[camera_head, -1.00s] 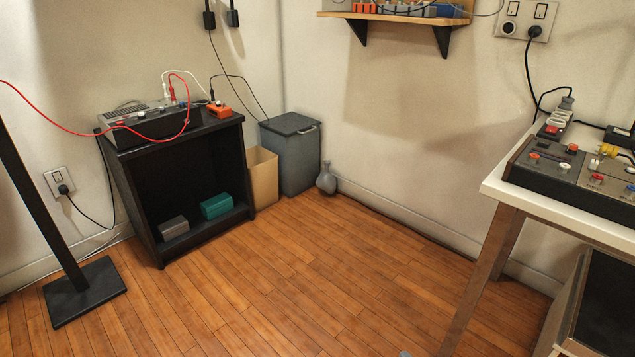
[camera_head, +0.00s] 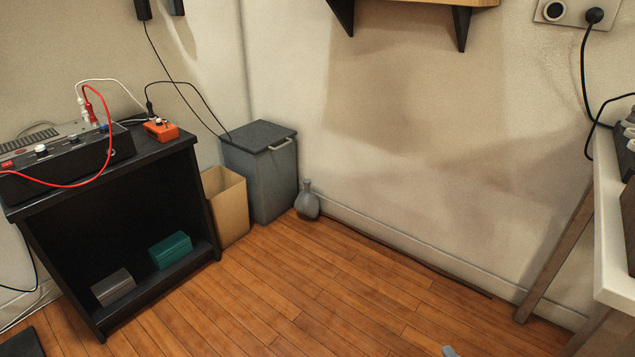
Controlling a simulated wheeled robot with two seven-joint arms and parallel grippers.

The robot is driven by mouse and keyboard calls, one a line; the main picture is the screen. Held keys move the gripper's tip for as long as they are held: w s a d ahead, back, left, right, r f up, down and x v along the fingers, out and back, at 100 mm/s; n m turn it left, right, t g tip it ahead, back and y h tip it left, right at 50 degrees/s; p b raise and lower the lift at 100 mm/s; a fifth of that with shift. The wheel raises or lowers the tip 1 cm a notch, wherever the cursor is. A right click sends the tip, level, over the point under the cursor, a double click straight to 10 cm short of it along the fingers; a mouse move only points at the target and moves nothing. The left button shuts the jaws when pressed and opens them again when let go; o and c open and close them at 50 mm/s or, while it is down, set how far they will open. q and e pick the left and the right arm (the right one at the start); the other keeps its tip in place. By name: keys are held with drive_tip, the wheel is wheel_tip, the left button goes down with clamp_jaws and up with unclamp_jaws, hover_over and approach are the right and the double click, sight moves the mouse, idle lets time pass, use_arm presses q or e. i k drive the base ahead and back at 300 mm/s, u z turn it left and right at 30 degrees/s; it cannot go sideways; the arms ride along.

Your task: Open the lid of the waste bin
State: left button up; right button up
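The waste bin (camera_head: 262,178) is a grey, box-shaped bin standing on the floor in the corner. Its dark lid (camera_head: 259,136) is shut, and a light handle (camera_head: 281,145) sticks out at the lid's front right edge. No gripper can be made out clearly. A small grey piece (camera_head: 449,351) shows at the bottom edge, and I cannot tell what it is.
A tan open box (camera_head: 226,208) and a black cabinet (camera_head: 110,240) stand left of the bin. A grey vase (camera_head: 307,201) stands close at its right. A white-topped table (camera_head: 608,225) is at the right. The wooden floor (camera_head: 350,295) in front is clear.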

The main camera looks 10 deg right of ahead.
sight(255, 138)
drive_tip(key=i, duration=1.95)
drive_tip(key=z, duration=1.25)
drive_tip(key=i, duration=0.85)
drive_tip(key=u, duration=2.45)
